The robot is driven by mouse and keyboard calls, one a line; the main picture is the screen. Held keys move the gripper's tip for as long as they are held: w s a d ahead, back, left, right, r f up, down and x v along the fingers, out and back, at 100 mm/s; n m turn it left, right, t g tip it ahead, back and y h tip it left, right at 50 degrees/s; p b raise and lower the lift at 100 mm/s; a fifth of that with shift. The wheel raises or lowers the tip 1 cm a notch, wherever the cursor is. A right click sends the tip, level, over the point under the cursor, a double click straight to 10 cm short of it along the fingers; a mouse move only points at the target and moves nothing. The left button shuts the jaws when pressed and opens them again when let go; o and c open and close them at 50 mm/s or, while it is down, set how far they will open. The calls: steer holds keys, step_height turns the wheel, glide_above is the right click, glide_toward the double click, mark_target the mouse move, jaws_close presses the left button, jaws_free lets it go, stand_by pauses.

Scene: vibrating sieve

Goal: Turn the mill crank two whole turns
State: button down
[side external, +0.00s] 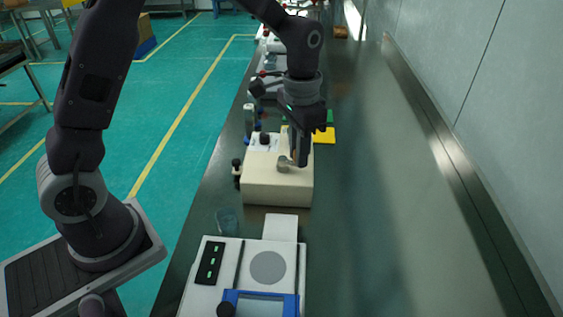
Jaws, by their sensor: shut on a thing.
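The mill appears to be the cream box (277,190) on the dark bench, in the middle of the side external view. A small grey crank (284,163) sits on its top face. My gripper (299,161) points down over the top of the box, right beside the crank's grey hub. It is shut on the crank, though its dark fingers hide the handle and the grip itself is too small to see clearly.
A white machine (285,236) with a grey disc and blue frame stands in front. A clear cup (227,220) is near the bench's left edge. Yellow (324,136) and green (330,117) pieces lie behind the mill. The bench (370,190) is clear to the right, up to the wall.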

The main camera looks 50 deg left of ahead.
steer(key=shift+s+d, duration=0.15)
steer(key=shift+s, duration=0.6)
steer(key=shift+f, duration=0.1)
steer(key=shift+s, duration=0.1)
steer(key=shift+s+a, duration=0.2)
steer(key=shift+s, duration=0.3)
steer(key=shift+s+a, duration=0.15)
steer(key=shift+s, duration=0.3)
steer(key=shift+s+a+f, duration=0.1)
steer(key=shift+s+a, duration=0.7)
